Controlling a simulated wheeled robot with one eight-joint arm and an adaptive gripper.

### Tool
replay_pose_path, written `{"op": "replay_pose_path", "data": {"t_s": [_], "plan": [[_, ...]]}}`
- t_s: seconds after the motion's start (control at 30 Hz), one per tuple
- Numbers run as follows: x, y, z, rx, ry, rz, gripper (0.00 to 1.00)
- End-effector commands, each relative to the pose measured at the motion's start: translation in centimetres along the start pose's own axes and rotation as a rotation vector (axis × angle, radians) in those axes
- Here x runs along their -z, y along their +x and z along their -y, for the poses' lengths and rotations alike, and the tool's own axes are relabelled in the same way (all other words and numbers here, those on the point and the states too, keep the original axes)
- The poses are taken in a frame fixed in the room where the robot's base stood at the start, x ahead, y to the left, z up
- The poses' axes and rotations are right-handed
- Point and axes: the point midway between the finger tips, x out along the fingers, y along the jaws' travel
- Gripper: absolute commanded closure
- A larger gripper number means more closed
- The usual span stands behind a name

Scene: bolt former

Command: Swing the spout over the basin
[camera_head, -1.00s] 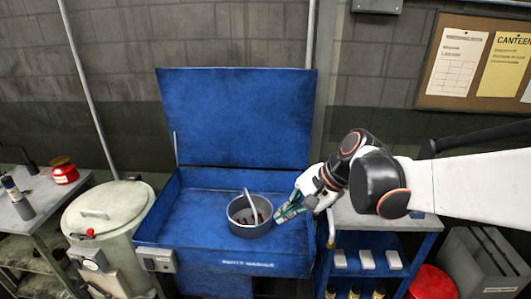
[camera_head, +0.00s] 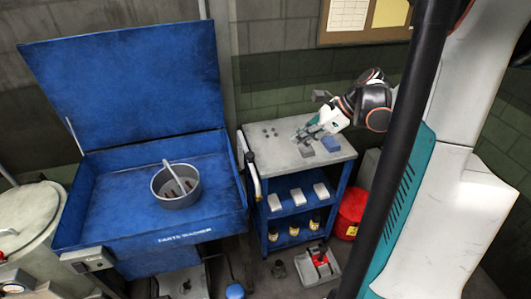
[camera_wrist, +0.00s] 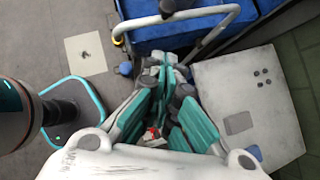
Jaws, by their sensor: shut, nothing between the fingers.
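The blue basin (camera_head: 120,205) of the parts washer stands at left in the head view, with its lid (camera_head: 125,85) raised. A grey round pot (camera_head: 178,197) sits inside it. A pale rod (camera_head: 173,174) leans in the pot and dark pieces lie at its bottom. I cannot pick out a spout for certain. My gripper (camera_head: 304,134) is shut and empty above the grey trolley top, right of the basin and apart from it. Its teal fingers (camera_wrist: 164,72) close together in the wrist view.
The blue trolley (camera_head: 264,215) stands right of the basin, with grey blocks and bottles on its shelves. A bent tube (camera_wrist: 200,13) with a yellow end shows beyond my fingers, at the trolley's basin side (camera_head: 250,165). A red bucket (camera_head: 351,212) stands to the right.

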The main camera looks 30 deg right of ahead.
Motion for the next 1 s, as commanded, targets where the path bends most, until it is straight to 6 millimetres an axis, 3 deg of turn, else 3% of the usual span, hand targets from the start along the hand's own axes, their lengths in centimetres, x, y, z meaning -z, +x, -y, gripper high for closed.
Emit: {"op": "replay_pose_path", "data": {"t_s": [0.27,0.77,1.0], "plan": [[0.0,0.9,0.0,0.000,-0.003,-0.001,1.00],[0.0,10.1,0.0,-0.002,-0.006,0.000,1.00],[-2.1,12.4,-0.1,-0.002,-0.004,-0.001,1.00]]}}
